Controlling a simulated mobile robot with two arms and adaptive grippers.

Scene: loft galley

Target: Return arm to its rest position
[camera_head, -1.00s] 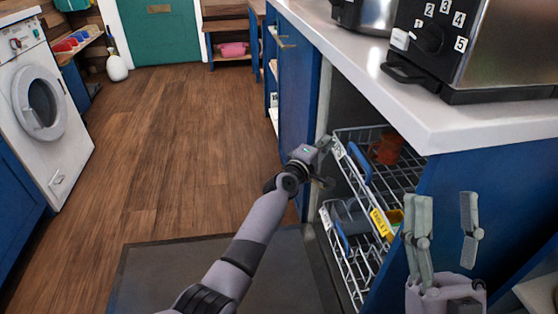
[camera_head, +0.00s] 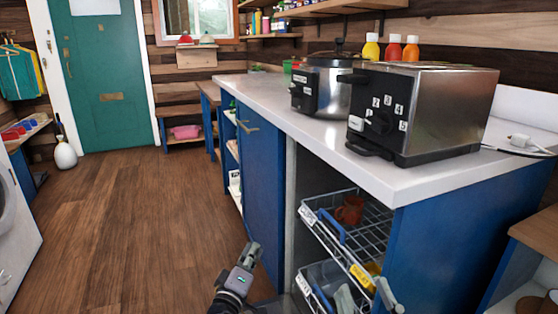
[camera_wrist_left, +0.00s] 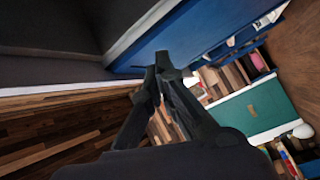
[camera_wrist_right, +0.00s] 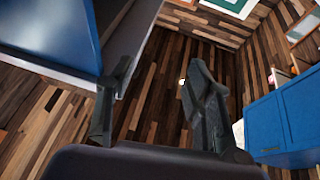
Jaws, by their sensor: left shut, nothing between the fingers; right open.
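My left gripper (camera_wrist_left: 165,68) is shut and empty in the left wrist view, its two fingertips together.
A white counter (camera_head: 300,140) carries a toaster (camera_head: 425,110) and a steel cooker (camera_head: 325,85). A blue cabinet door (camera_head: 262,200) stands left of the rack. Wooden floor (camera_head: 140,220) is clear at left, towards a green door (camera_head: 105,80).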

